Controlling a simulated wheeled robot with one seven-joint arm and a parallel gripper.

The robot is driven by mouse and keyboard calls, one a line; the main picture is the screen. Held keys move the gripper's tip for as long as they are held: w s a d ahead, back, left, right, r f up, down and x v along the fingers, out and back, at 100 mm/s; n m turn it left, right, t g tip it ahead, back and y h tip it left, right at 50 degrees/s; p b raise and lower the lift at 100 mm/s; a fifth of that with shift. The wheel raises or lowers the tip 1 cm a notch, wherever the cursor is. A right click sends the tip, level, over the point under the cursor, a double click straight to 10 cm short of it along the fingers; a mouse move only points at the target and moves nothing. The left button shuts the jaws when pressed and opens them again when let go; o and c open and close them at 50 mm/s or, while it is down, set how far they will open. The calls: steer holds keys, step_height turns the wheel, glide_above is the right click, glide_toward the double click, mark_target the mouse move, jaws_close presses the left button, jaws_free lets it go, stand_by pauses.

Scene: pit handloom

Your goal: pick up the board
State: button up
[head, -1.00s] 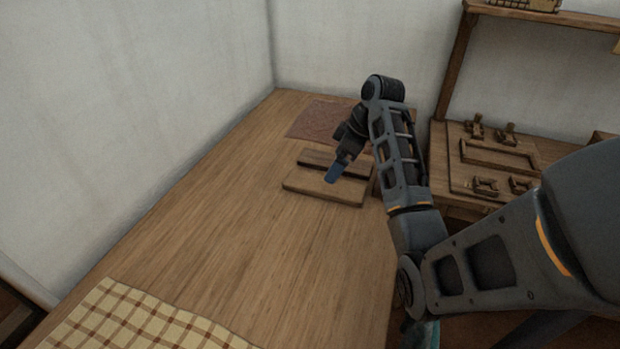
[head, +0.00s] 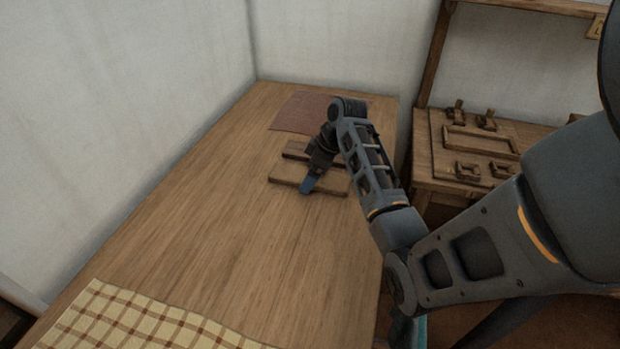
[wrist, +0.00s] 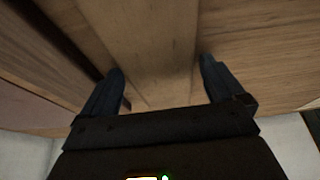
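The board (head: 284,177) is a flat wooden piece lying on the wooden table in the head view, with a narrower wooden strip (head: 297,150) along its far side. I cannot tell whether the strip is joined to it. My gripper (head: 308,187) points down over the board's front part and hides some of it. In the wrist view my gripper (wrist: 162,72) is open, its two dark fingers apart. A plank-like wooden surface (wrist: 150,45), which looks like the board, runs between them. I cannot tell whether the fingers touch it.
A reddish-brown mat (head: 300,112) lies behind the board. A checked cloth (head: 130,325) covers the near table corner. The table (head: 200,220) is clear between. A side bench (head: 432,170) at right carries a frame and several small wooden pieces. Walls stand left and behind.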

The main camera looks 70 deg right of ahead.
steer(key=c, duration=1)
steer(key=shift+o, duration=0.2)
